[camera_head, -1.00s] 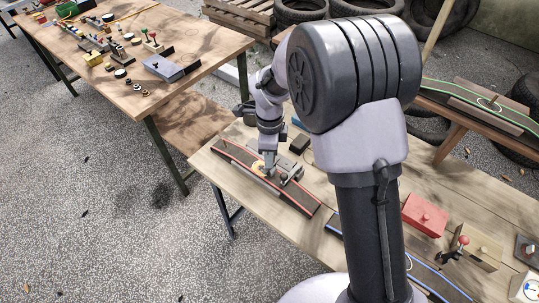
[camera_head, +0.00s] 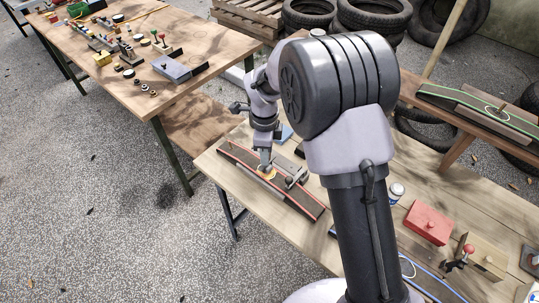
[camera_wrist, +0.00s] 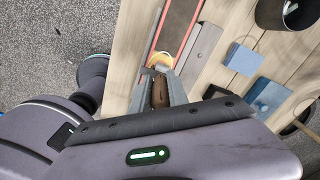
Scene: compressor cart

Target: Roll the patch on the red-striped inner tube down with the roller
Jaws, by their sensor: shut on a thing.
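The red-striped inner tube (camera_head: 306,203) is a dark strip with red edges on the near wooden table; it shows in the wrist view (camera_wrist: 180,22) too. My gripper (camera_head: 266,160) points down over the tube's middle. In the wrist view my gripper (camera_wrist: 160,88) is shut on the roller's brown handle (camera_wrist: 160,96).
A grey metal clamp (camera_head: 296,178) sits beside the tube, close to my gripper. Blue blocks (camera_wrist: 243,58) and a dark round container (camera_wrist: 285,12) stand off to the right in the wrist view. A red box (camera_head: 427,224) and a can (camera_head: 396,191) stand farther along the table.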

